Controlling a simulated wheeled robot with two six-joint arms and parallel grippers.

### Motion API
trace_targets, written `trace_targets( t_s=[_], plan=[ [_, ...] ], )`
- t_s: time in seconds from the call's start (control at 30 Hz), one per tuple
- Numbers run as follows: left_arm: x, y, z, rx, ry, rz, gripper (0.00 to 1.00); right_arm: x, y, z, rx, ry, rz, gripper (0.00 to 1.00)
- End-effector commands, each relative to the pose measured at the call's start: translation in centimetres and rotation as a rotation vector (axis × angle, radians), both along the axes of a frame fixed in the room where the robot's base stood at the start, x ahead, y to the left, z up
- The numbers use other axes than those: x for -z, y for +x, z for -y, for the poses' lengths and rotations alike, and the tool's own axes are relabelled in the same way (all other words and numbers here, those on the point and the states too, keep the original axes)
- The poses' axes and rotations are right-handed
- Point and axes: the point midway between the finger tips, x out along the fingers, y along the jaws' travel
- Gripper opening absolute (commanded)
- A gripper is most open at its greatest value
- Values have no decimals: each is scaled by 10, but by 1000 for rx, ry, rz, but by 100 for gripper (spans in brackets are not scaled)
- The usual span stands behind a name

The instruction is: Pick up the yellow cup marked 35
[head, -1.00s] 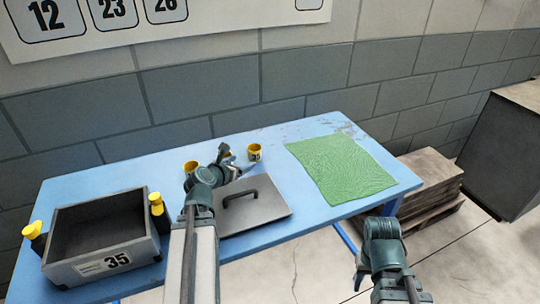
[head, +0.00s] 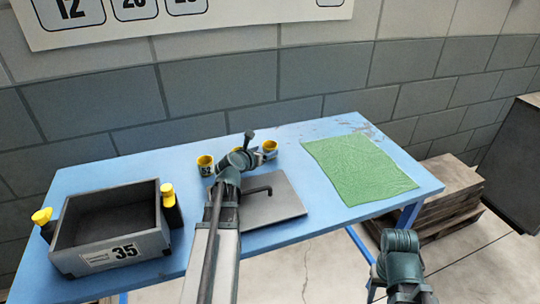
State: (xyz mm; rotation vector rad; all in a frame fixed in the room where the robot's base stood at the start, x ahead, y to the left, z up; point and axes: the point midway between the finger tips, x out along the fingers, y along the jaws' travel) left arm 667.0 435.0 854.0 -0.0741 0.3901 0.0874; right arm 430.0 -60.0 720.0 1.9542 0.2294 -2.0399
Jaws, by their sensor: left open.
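Three yellow cups stand in a row near the back of the blue table: a left cup (head: 206,163), a right cup (head: 270,148) and a middle cup (head: 253,157), partly hidden behind my left gripper. The marks on the cups are too small or hidden to read, so I cannot tell which is marked 35. My left gripper (head: 250,138) is open, by the middle and right cups; whether it touches either is unclear. My right arm shows at lower right, but its jaws do not.
A grey open box (head: 112,255) labelled 35 stands at the table's left, with yellow-capped dark bottles (head: 171,207) beside it. A grey lid with a handle (head: 276,208) lies under my left arm. A green cloth (head: 360,170) covers the right side of the blue table (head: 310,135).

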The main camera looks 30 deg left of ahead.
Motion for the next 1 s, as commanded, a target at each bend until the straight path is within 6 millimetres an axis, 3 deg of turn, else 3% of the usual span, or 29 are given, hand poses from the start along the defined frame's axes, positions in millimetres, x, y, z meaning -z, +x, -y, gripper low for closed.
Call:
trace_targets(
  t_s=[0.17,0.5,0.77,1.0],
  plan=[
    [3,4,0,0,1,0,81,3,0,0,0,0,0,50],
    [25,44,0,1,0,0,81,25,0,0,0,0,0,50],
    [24,46,1,0,0,0,81,24,0,0,0,0,0,50],
    [24,45,1,0,0,0,39,24,0,0,0,0,0,50]
  ],
)
